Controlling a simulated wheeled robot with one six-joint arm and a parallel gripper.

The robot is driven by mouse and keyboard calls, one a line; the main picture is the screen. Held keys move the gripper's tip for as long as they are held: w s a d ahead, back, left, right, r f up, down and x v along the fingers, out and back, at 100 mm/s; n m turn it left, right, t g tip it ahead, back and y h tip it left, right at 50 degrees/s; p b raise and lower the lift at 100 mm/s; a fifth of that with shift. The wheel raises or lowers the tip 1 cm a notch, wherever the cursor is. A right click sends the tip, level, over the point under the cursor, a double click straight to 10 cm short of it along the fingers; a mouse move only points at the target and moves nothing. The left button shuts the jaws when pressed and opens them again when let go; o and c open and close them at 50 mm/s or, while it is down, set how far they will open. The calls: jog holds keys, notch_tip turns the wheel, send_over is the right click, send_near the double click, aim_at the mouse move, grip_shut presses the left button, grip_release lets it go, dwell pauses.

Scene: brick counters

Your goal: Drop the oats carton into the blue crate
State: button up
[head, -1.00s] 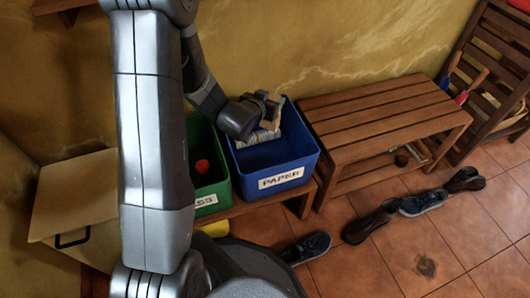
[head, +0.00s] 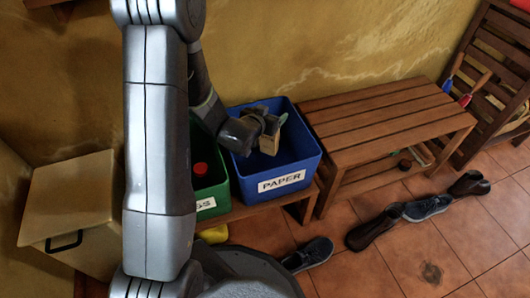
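The blue crate (head: 303,166), labelled PAPER, stands on a low wooden bench by the wall. My gripper (head: 274,124) is over the crate's opening, near its back left part. A tan and grey carton (head: 269,142), which I take to be the oats carton, is at the gripper's fingers. The gripper appears shut on it, though the fingers partly cover it. The carton is tilted, with its lower part at or below the level of the crate's rim. Whether it touches the crate inside cannot be told.
A green crate (head: 213,197) with a red-topped item (head: 201,169) stands left of the blue one, partly behind my arm. A tan lidded box (head: 70,205) is further left. A slatted bench (head: 390,115) stands to the right. Several shoes (head: 374,226) lie on the tiled floor.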

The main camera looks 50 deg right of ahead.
dwell(0.3)
jog(key=p+v, duration=0.2)
jog(key=v, duration=1.1)
jog(key=shift+a+r, duration=0.2)
jog(key=shift+a, duration=0.15)
jog(key=shift+s+d, duration=0.1)
jog(key=b+x, duration=0.2)
jog(key=x, duration=1.1)
jog(key=shift+d+f, duration=0.1)
jog(key=shift+f, duration=0.1)
notch_tip(320, 180, up, 4)
jog(key=shift+d+f+p, duration=0.15)
jog(key=shift+f+p, duration=0.05)
jog(key=shift+p, duration=0.95)
jog(key=shift+r+p, duration=0.3)
jog(key=shift+r, duration=0.2)
